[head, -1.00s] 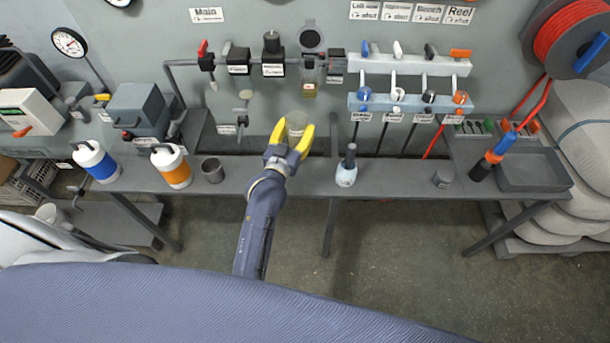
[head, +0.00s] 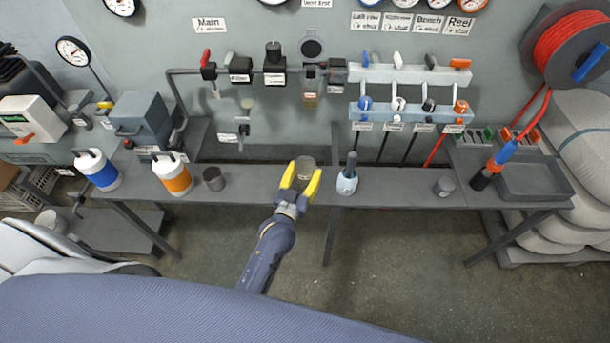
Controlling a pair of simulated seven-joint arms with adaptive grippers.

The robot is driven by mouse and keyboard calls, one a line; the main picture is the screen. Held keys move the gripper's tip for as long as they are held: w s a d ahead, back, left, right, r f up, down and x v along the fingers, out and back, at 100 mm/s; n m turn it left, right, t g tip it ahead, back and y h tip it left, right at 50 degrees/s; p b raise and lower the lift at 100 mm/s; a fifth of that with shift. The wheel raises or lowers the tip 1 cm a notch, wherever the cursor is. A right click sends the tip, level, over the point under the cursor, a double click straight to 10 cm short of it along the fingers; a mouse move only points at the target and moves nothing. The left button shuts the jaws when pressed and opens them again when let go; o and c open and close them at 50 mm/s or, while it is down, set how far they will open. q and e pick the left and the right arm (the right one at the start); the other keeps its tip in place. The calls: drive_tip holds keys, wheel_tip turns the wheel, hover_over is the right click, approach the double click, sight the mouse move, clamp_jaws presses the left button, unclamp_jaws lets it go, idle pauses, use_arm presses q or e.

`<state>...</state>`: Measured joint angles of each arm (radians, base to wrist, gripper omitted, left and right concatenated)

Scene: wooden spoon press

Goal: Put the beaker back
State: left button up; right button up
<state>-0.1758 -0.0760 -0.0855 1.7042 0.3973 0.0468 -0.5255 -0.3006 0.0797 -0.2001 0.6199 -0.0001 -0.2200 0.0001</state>
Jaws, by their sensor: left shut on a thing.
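My left gripper (head: 302,176) has its yellow fingers on both sides of a greyish, see-through beaker (head: 305,165) and is shut on it. The beaker looks upright and shows over the middle of the grey bench (head: 400,200), left of a squeeze bottle. I cannot tell whether its base, hidden by the gripper, touches the bench. My right gripper is not in view.
The squeeze bottle (head: 347,182) stands just right of the beaker. A dark cup (head: 213,178) and an orange-banded canister (head: 172,174) stand left. A small grey pot (head: 444,186) and a tray (head: 535,178) are right. Valves line the wall behind.

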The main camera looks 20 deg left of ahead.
use_arm(q)
drive_tip(key=shift+f, duration=0.9)
drive_tip(key=shift+f, duration=0.15)
drive_tip(key=o, duration=1.2)
